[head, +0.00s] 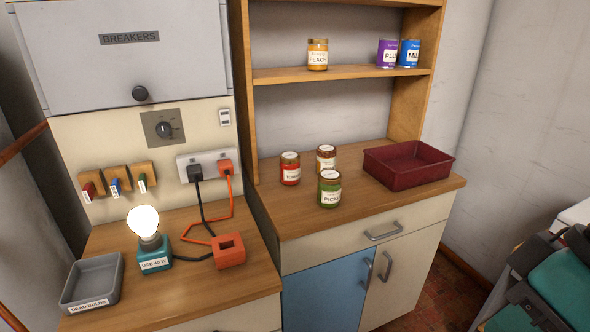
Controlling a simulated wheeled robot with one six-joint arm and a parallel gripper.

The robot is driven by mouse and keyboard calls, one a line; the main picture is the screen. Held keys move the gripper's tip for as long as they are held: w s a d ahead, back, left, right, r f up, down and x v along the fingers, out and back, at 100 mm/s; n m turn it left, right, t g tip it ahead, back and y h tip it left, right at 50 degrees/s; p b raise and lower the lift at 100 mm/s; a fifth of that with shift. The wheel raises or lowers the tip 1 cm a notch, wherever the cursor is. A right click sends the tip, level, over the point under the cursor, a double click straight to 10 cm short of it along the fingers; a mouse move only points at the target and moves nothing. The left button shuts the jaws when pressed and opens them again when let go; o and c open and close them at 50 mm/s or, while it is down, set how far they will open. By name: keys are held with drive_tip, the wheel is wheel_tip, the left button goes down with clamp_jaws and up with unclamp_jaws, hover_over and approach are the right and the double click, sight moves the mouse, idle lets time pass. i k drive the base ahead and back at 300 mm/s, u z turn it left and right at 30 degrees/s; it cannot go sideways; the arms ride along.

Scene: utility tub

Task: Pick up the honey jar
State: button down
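Three jars stand upright close together on the wooden counter. The rear jar (326,153) has a brown lid, dark amber contents and a white label. Its label is partly hidden by the jar in front and I cannot read it; by colour it may be the honey jar. The green jar (329,190) in front is labelled as pickle. The red jar (290,170) at left has a label that seems to read tomato. My gripper is not in view.
An empty dark red tray (407,167) sits right of the jars. A peach jar (317,55), a purple can (387,53) and a blue can (409,54) stand on the shelf (340,73). A lit bulb (144,222) and a grey bin (92,283) are at left.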

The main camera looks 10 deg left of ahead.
sight(326, 154)
drive_tip(key=z, duration=0.6)
drive_tip(key=i, duration=1.35)
drive_tip(key=u, duration=0.75)
drive_tip(key=i, duration=0.35)
drive_tip(key=u, duration=0.45)
